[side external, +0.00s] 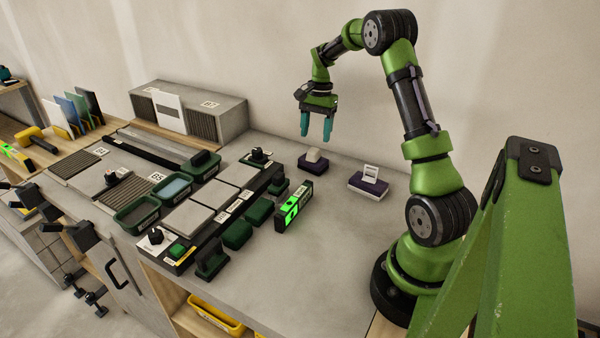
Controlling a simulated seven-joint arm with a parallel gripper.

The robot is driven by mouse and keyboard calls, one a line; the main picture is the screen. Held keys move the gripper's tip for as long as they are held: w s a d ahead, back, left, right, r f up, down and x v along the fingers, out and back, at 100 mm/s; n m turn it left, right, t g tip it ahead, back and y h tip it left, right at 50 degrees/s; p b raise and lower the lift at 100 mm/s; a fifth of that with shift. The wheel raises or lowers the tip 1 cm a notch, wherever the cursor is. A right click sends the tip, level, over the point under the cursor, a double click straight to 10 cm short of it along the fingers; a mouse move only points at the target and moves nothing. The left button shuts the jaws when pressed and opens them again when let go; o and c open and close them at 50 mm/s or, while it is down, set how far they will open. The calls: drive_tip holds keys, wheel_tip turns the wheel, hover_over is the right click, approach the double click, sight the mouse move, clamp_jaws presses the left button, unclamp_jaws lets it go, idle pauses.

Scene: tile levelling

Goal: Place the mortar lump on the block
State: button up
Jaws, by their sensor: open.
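My gripper (316,127) hangs in the air with its two teal fingers pointing down, apart and empty. Behind and below it, a small pale beige lump (314,154), which looks like the mortar lump, sits on a dark purple base (312,164) on the bench. I cannot tell for sure which thing is the block. A large grey block (222,119) with a label stands at the back against the wall, and smaller dark green blocks (238,235) lie by the tile row.
Pale tiles (188,220) lie in a row on the grey bench (310,255). A level with a bright green display (293,206) stands to their right. A second purple base (369,184) carries a white piece. Green trays (137,214) sit at left.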

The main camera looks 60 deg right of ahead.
wheel_tip(320, 180, up, 6)
drive_tip(key=s+a+r+n+t+h, duration=0.1)
drive_tip(key=a+r+n+t, duration=0.15)
drive_tip(key=a+r, duration=0.45)
drive_tip(key=a+r+n+t, duration=0.1)
drive_tip(key=a+r+n, duration=0.25)
drive_tip(key=a, duration=0.65)
drive_tip(key=s+a+f+n+t+y, duration=0.1)
drive_tip(key=s+a+n+t, duration=0.2)
drive_tip(key=s+a+n, duration=0.4)
drive_tip(key=s+a, duration=0.5)
drive_tip(key=a, duration=0.4)
drive_tip(key=shift+s+f+n+t, duration=0.2)
drive_tip(key=shift+f+n+t, duration=0.1)
drive_tip(key=shift+f+t, duration=0.1)
